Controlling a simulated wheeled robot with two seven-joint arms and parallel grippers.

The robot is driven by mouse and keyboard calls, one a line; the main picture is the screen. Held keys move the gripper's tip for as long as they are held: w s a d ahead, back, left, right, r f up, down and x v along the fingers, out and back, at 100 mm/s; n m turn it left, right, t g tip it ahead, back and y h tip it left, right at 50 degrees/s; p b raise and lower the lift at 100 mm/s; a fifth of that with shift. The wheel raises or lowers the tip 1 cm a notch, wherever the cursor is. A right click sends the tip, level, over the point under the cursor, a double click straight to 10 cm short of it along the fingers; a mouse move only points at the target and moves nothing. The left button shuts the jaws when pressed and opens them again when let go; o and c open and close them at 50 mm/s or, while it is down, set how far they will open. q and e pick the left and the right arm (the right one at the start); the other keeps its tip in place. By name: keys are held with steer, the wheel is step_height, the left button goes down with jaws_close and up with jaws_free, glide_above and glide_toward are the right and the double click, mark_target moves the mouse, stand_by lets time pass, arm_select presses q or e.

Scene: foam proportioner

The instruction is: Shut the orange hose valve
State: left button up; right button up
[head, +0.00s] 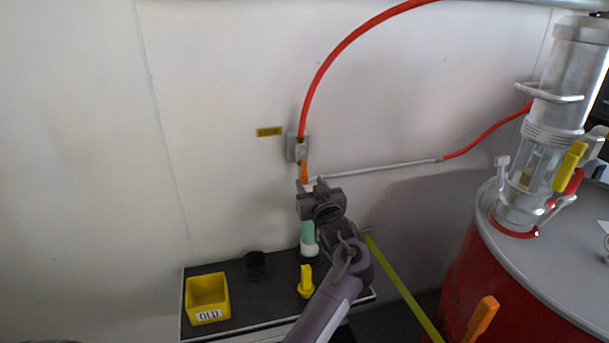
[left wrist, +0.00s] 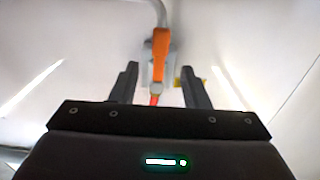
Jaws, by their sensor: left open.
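The orange hose valve is on the wall at the lower end of a red hose. Its orange handle (head: 304,172) points down from a grey fitting (head: 298,148) in the head view. In the left wrist view the handle (left wrist: 160,55) is between the fingers, with a gap on each side. My left gripper (head: 312,184) is open just below and around the handle's lower end; I cannot tell whether it touches. My left gripper's dark fingers also show in the left wrist view (left wrist: 159,70). My right gripper is not in view.
A grey pipe (head: 385,166) runs right from near the valve. Below is a dark shelf (head: 240,315) with a yellow bin (head: 207,300) marked OLD, a black cup (head: 256,265), a green-and-white bottle (head: 308,240) and a yellow part (head: 305,284). A red drum (head: 465,285) stands right.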

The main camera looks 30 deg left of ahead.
mark_target(305, 175)
arm_select(q)
steer(key=x, duration=0.6)
steer(key=shift+w+a+f, duration=0.1)
steer(key=shift+w+a, duration=0.15)
steer(key=shift+a, duration=0.05)
jaws_close()
